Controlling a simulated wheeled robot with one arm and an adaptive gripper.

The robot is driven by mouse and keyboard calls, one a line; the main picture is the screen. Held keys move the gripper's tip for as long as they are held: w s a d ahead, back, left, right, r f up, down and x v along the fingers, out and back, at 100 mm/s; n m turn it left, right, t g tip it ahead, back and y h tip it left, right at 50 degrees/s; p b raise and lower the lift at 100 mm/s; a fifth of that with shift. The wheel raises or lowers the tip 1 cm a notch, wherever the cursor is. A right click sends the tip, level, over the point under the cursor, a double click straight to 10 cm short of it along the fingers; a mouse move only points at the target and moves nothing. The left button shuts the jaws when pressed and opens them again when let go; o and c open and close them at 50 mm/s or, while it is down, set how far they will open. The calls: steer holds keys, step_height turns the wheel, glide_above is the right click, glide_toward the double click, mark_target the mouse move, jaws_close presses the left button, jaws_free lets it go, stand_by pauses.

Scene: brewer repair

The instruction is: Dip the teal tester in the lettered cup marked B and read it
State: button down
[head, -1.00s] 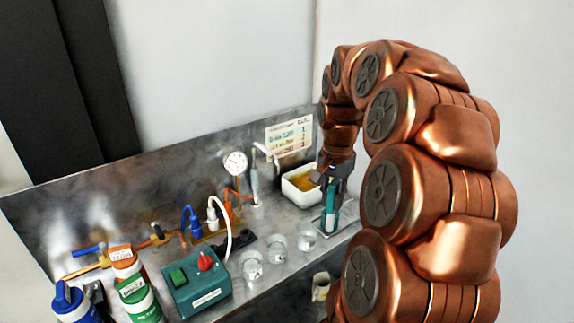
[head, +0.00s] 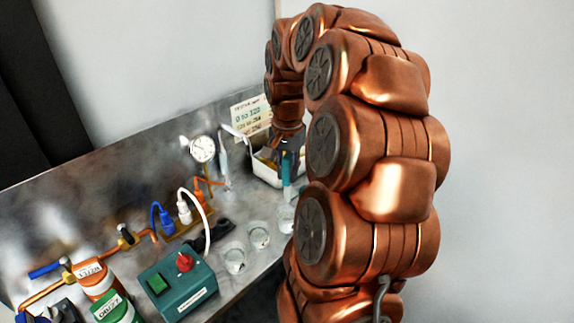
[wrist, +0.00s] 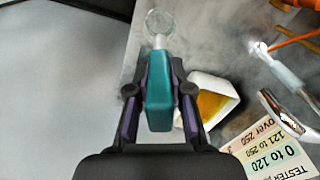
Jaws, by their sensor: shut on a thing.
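My gripper (head: 288,150) is shut on the teal tester (head: 287,172), which hangs tip down over the right part of the bench. In the wrist view the tester (wrist: 159,98) sits between the dark fingers, with its pale narrow tip pointing at a clear cup (wrist: 160,20). The tip overlaps the cup's near rim in that view; I cannot tell its height above it. In the head view three clear cups stand in a row: left (head: 234,262), middle (head: 259,236) and right (head: 286,218), nearest the tester. Their letters are not legible.
A white tray with yellow-orange contents (head: 262,170) stands behind the gripper. A tester chart (wrist: 283,150) reads 0 to 120, 121 to 250, over 250. A teal switch box (head: 178,288), a gauge (head: 203,149) and hoses are left of the cups.

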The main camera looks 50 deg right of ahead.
mark_target(287, 202)
steer(key=shift+f, duration=1.15)
steer(key=shift+f+b, duration=1.95)
steer(key=shift+f, duration=1)
steer(key=shift+a+b, duration=0.1)
steer(key=shift+b, duration=0.2)
steer(key=shift+r, duration=0.15)
steer(key=shift+r+p, duration=0.7)
steer(key=shift+r, duration=3.45)
steer(key=shift+g+p, duration=0.65)
steer(key=shift+g, duration=0.45)
steer(key=shift+g+p, duration=0.75)
steer(key=shift+g, duration=1.25)
